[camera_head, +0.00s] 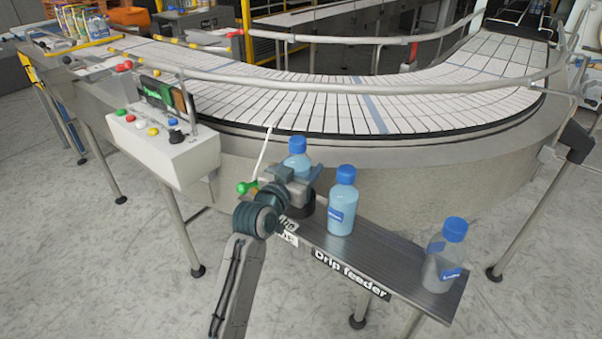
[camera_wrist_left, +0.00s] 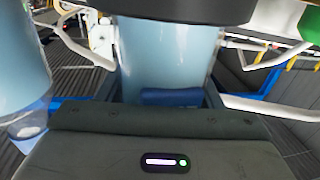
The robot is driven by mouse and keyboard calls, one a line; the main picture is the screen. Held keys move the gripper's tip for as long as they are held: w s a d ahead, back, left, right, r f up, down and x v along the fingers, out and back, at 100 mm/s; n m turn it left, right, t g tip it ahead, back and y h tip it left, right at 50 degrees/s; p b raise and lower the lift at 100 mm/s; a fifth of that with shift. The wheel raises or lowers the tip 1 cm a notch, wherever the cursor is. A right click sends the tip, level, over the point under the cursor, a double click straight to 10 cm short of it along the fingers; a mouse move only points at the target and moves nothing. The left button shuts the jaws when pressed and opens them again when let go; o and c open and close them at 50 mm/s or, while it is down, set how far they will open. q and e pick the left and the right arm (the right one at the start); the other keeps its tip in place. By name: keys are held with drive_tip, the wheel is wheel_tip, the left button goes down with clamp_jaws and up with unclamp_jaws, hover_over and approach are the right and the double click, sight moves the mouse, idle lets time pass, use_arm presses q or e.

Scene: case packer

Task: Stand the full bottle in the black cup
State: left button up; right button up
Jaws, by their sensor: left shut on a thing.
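My left gripper (camera_head: 292,178) is shut on a blue-capped bottle (camera_head: 298,150) of light blue liquid, held upright at the left end of the drip feeder shelf. The black cup (camera_head: 306,204) is directly under the gripper, mostly hidden by it in the head view. In the left wrist view, which looks upside down, the cup (camera_wrist_left: 180,8) is at the top and the held bottle (camera_wrist_left: 165,55) runs into its rim. The bottle's lower end is hidden there; I cannot tell whether it rests on the cup's floor. My right gripper is not in view.
A second light blue bottle (camera_head: 342,205) stands close right of the cup. A bottle with little liquid (camera_head: 442,262) stands near the right end of the drip feeder shelf (camera_head: 398,262). A curved conveyor (camera_head: 330,105) lies behind. A button box (camera_head: 165,140) is at left.

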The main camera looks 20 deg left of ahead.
use_arm(q)
drive_tip(key=shift+f, duration=1.15)
drive_tip(key=o, duration=1.3)
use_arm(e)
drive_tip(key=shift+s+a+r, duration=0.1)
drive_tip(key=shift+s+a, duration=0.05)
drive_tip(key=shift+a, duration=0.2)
use_arm(q)
drive_tip(key=shift+r, duration=0.15)
drive_tip(key=shift+s, duration=0.35)
drive_tip(key=s+a+b, duration=0.2)
drive_tip(key=s+b, duration=0.1)
drive_tip(key=s, duration=0.8)
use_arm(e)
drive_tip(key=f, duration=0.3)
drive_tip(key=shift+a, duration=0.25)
